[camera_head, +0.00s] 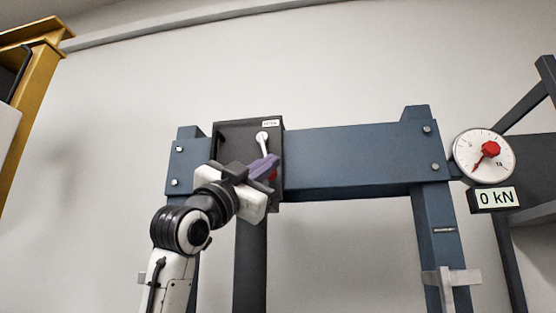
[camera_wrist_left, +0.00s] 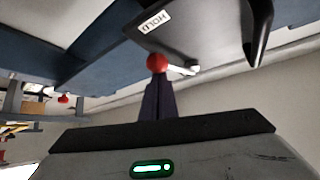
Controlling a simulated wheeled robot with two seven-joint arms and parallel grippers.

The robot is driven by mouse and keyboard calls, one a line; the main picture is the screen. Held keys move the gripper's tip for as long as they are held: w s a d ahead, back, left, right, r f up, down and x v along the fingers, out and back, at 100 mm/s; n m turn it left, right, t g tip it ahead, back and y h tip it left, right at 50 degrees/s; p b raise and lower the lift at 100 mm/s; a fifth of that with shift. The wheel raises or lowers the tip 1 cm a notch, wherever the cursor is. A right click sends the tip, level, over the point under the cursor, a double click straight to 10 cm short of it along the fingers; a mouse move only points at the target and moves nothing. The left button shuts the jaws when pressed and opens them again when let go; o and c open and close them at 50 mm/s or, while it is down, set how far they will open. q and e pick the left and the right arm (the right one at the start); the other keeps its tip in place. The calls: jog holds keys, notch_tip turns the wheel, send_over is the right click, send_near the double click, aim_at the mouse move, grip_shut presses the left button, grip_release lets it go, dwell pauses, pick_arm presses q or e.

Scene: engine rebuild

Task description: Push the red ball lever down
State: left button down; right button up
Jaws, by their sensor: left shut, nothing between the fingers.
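The red ball (camera_wrist_left: 158,62) is on the end of a white lever (camera_head: 263,143) on a dark control box (camera_head: 236,135). In the head view only a bit of red shows behind my fingers. My left gripper (camera_head: 264,167) is shut and empty, its purple fingers over the lower part of the lever. In the left wrist view, the shut fingertips (camera_wrist_left: 156,80) are right at the ball and overlap its lower edge. I cannot tell whether they touch it. My right gripper is not in view.
The box sits on a blue press frame (camera_head: 345,163). A yellow frame (camera_head: 32,95) stands far left.

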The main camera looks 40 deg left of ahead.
pick_arm(q)
jog(key=shift+s+a+f, duration=0.1)
jog(key=shift+s+a, duration=0.15)
jog(key=shift+a, duration=0.3)
jog(key=shift+s+a+f, duration=0.1)
jog(key=shift+s+a, duration=0.15)
jog(key=shift+a, duration=0.4)
jog(key=s+d+b, duration=0.1)
jog(key=s, duration=0.8)
jog(key=shift+s+f, duration=0.3)
jog(key=shift+f, duration=0.15)
jog(key=shift+d, duration=0.1)
